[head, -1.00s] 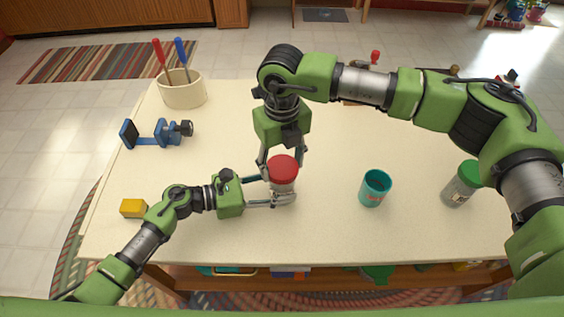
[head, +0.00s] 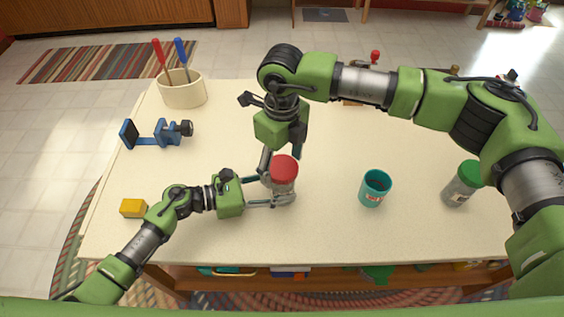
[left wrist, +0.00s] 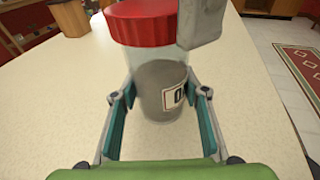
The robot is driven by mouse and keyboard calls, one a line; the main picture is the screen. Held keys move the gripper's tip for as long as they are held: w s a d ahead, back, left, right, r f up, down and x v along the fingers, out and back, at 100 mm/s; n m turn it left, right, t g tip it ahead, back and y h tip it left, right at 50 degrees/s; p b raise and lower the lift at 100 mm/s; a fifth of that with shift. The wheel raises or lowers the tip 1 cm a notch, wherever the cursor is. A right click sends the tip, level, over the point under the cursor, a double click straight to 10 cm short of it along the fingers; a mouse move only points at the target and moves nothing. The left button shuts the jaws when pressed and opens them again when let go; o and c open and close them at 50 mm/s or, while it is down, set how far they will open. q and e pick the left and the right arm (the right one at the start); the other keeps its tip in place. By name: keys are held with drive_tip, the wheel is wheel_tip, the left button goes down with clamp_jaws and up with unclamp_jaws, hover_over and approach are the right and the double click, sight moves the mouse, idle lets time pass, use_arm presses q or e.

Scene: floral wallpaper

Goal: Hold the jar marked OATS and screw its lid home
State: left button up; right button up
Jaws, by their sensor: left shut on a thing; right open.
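The jar (head: 283,187) is clear with a grey filling and stands upright on the table. In the left wrist view its label (left wrist: 177,95) shows only a first letter like O; the rest is hidden. A red lid (head: 284,169) sits on top and looks level; I cannot tell how tightly it is seated. My left gripper (head: 272,190) is shut on the jar's body, with a finger on each side. My right gripper (head: 281,158) points down from above, open around the lid. One of its grey fingers (left wrist: 200,24) shows beside the lid in the left wrist view.
A teal cup (head: 375,188) and a green-lidded jar (head: 463,184) stand to the right. A yellow block (head: 133,208), a blue clamp (head: 160,134) and a cream crock (head: 182,92) with red and blue handled tools are at the left. Table between is clear.

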drive_tip(key=n, duration=0.8)
drive_tip(key=c, duration=0.9)
drive_tip(key=shift+o, duration=0.2)
drive_tip(key=m, duration=1.2)
drive_tip(key=shift+m, duration=0.3)
